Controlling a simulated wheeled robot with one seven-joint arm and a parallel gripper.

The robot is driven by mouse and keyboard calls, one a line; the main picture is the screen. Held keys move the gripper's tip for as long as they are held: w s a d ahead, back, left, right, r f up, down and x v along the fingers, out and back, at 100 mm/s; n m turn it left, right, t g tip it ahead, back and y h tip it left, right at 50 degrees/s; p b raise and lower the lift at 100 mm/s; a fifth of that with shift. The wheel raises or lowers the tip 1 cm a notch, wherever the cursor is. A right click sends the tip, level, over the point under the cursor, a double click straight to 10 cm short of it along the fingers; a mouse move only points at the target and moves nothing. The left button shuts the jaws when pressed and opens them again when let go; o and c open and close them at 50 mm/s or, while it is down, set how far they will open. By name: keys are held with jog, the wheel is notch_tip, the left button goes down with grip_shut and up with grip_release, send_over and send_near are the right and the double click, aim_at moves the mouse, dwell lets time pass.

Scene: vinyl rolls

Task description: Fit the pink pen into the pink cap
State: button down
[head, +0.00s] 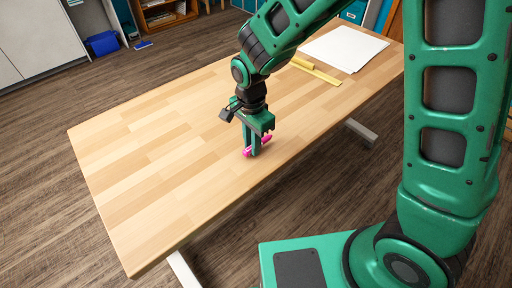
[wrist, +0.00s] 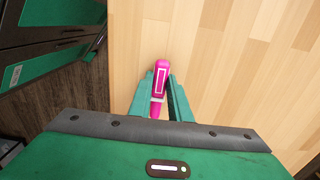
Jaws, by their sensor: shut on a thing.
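My gripper (head: 253,150) points down at the table near its front edge, its fingers shut on a bright pink pen-like piece (head: 265,138). Pink shows on both sides of the fingers in the head view. In the wrist view, the pink pen (wrist: 161,78) lies between the fingertips (wrist: 159,97), with a white outlined mark on its wide part. A pale band and a narrower pink part follow towards my palm. I see no separate pink cap apart from this piece. I cannot tell whether the pink parts are joined, as the fingers hide the middle.
The wooden table (head: 150,140) is mostly bare, with free room to the left. A yellow ruler-like strip (head: 316,71) and white sheets (head: 344,48) lie at the back right. A blue bin (head: 103,43) stands on the floor beyond.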

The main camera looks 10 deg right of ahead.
jog(key=shift+r, duration=2.1)
jog(key=shift+s, duration=0.1)
